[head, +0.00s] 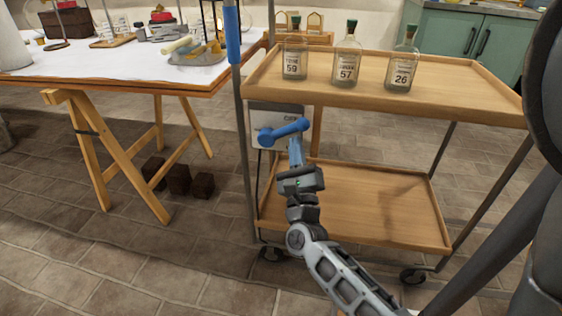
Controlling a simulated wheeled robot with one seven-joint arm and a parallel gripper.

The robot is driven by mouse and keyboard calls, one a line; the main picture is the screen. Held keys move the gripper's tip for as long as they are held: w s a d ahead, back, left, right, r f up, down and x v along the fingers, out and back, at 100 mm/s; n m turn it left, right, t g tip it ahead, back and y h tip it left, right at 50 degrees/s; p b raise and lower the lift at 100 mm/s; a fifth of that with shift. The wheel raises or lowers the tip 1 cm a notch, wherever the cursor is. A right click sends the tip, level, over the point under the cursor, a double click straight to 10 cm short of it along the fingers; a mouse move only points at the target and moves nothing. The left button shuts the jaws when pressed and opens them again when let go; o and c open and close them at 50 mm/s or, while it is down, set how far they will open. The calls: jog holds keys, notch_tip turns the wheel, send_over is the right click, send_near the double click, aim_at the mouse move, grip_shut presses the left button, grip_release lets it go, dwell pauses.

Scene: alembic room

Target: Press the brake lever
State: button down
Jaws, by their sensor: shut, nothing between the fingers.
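The brake lever (280,132) is a blue bar with rounded ends, in front of a pale labelled box (262,116) under the top shelf at the cart's near left. The bar slants slightly, its right end higher. My gripper (295,152) is shut and empty, reaching up from below with its narrow tip at the lever's right part. The tip overlaps the lever in the picture, and I cannot tell whether they touch. My gripper and wrist hide part of the cart behind them.
The wooden two-shelf cart (440,92) carries three corked bottles, labelled 59 (293,64), 57 (346,68) and 26 (402,75). Its lower shelf (385,205) is bare. A blue-gripped post (232,35) stands at its left. A trestle table (110,78) stands further left.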

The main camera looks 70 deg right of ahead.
jog(key=shift+r+n+t+p, duration=0.3)
jog(key=shift+r+n, duration=0.05)
jog(key=shift+n, duration=0.35)
jog(key=shift+y, duration=0.3)
